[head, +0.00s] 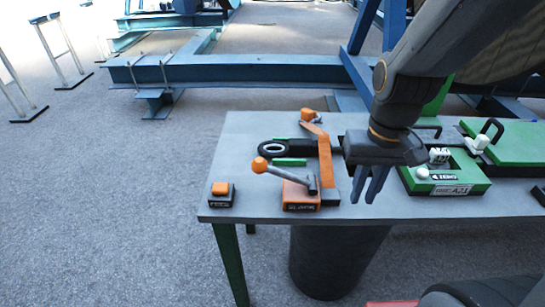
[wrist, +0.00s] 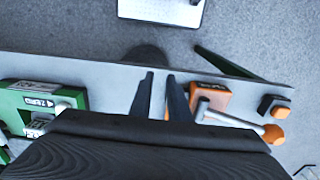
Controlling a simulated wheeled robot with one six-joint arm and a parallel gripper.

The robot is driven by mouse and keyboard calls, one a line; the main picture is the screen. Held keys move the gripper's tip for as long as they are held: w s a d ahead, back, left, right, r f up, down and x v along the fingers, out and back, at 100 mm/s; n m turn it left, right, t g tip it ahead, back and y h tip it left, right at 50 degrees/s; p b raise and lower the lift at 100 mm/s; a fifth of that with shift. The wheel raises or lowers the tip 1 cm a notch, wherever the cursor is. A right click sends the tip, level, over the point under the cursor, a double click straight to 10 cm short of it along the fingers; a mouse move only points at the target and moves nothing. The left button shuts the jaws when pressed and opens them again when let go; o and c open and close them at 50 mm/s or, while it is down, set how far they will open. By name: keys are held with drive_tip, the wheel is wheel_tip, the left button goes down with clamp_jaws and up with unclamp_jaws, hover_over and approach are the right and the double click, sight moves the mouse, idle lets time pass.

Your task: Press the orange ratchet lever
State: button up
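The ratchet lever has an orange ball knob (head: 259,165) on a grey rod that slopes down right to an orange base block (head: 300,196) on the table. In the wrist view the knob (wrist: 273,135) and its grey rod (wrist: 228,119) lie right of my fingers, beside the orange base (wrist: 210,96). My gripper (head: 367,196) points down over the table, right of the lever, apart from it. In the wrist view its two fingers (wrist: 160,76) are parted with nothing between them. The gripper body hides part of the table there.
A small black box with an orange button (head: 221,189) stands left of the lever. An orange upright arm (head: 325,160) and a black ring (head: 272,148) stand behind it. A green unit (head: 460,187) is right of my gripper. The grey table (head: 240,140) is bare at its back left.

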drive_tip(key=shift+t, duration=0.3)
drive_tip(key=w+a+r+p, duration=0.1)
drive_tip(key=a+r, duration=0.1)
drive_tip(key=r, duration=0.1)
drive_tip(key=w+a+r+p, duration=0.1)
drive_tip(key=a+r+p, duration=0.1)
drive_tip(key=a+r, duration=0.1)
drive_tip(key=w+a+r+p, duration=0.1)
drive_tip(key=a+r, duration=0.1)
drive_tip(key=shift+w+a+r, duration=0.1)
drive_tip(key=shift+a+r, duration=0.1)
drive_tip(key=shift+r, duration=0.2)
clamp_jaws()
wheel_tip(320, 180, up, 11)
drive_tip(key=y+p, duration=0.2)
drive_tip(key=p, duration=0.4)
hover_over(260, 160)
drive_tip(key=s+d, duration=0.2)
drive_tip(key=d, duration=0.1)
drive_tip(key=shift+f, duration=0.1)
drive_tip(key=x, duration=0.4)
drive_tip(key=p+x, duration=0.1)
drive_tip(key=x, duration=0.4)
drive_tip(key=p+x, duration=0.1)
drive_tip(key=x, duration=0.4)
drive_tip(key=shift+w+d, duration=0.15)
drive_tip(key=shift+w, duration=0.15)
